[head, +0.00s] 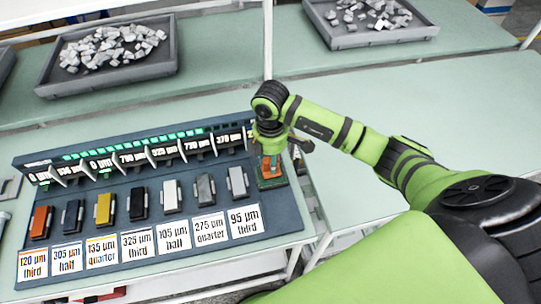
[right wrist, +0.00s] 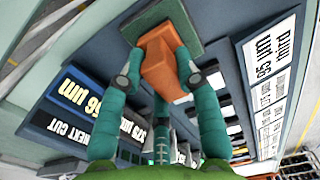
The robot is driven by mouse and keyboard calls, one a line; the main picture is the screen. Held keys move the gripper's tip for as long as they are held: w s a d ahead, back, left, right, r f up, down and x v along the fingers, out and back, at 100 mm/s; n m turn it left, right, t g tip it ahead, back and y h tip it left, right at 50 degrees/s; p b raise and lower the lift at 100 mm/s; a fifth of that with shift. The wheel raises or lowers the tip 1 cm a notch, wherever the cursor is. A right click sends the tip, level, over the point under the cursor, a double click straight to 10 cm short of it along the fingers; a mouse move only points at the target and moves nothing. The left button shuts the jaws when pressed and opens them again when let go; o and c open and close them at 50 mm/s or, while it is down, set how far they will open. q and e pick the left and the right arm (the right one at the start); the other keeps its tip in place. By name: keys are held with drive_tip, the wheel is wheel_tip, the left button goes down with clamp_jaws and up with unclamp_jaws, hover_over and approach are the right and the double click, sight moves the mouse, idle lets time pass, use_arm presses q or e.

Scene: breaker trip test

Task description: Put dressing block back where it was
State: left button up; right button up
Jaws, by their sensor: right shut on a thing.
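My right gripper (head: 268,145) reaches down at the right end of a dark blue board (head: 150,252). It is shut on an orange block (right wrist: 165,62), which I take to be the dressing block. The orange block also shows below the fingers in the head view (head: 271,168). A dark green square plate (head: 272,182) lies at the block's lower end, and it shows in the right wrist view (right wrist: 188,22). I cannot tell whether block and plate are joined or only touching. The gripper hides the block's top in the head view. My left gripper is not in view.
Several coloured blocks, one yellow (head: 104,208), stand in a row behind white label cards (head: 245,221). A row of black number displays (head: 195,143) runs behind them. Two grey trays of rubble (head: 105,60) (head: 370,22) stand farther back. The green table right of the board is mostly clear.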

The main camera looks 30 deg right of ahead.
drive_tip(key=shift+f, duration=0.15)
drive_tip(key=o, duration=1.1)
drive_tip(key=shift+o, duration=0.2)
